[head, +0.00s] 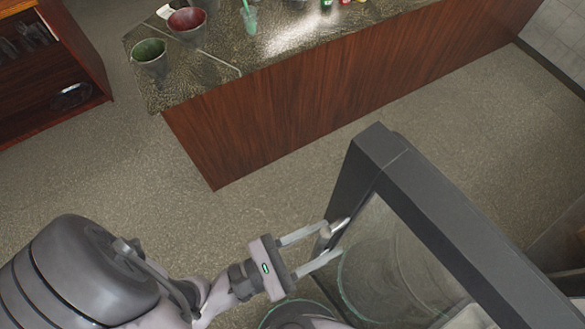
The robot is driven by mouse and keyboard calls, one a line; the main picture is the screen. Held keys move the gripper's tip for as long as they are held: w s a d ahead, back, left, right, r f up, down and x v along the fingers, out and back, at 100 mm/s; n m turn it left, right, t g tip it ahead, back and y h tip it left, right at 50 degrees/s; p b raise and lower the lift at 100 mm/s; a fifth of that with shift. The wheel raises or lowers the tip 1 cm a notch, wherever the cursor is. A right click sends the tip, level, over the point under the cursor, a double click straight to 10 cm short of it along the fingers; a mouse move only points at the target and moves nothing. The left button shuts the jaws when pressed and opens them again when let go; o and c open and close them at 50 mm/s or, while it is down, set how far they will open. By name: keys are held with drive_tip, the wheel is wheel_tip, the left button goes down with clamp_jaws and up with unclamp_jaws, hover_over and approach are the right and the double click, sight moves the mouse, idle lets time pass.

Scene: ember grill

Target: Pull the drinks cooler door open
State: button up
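The drinks cooler (440,213) stands at the lower right as a dark grey frame, seen from above. Its glass door (385,262) faces the lower left, and I see no clear gap along its visible edge. A short pale metal handle (337,228) sits near the door's upper-left edge. My gripper (323,243) reaches in from the left at the handle. Its two pale fingers are apart, one on each side of the handle, with space visible between them. Whether either finger touches the handle is not clear. The lower part of the door is cut off by the frame.
A wood-fronted counter (300,105) with a dark stone top runs across the back, holding a green bowl (149,52), a red bowl (187,22) and a green cup (249,20). A wooden shelf unit (45,75) stands at upper left. Open floor (200,225) lies between counter and cooler.

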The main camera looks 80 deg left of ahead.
drive_tip(key=p+v, duration=0.1)
drive_tip(key=v, duration=1.6)
drive_tip(key=shift+s, duration=0.2)
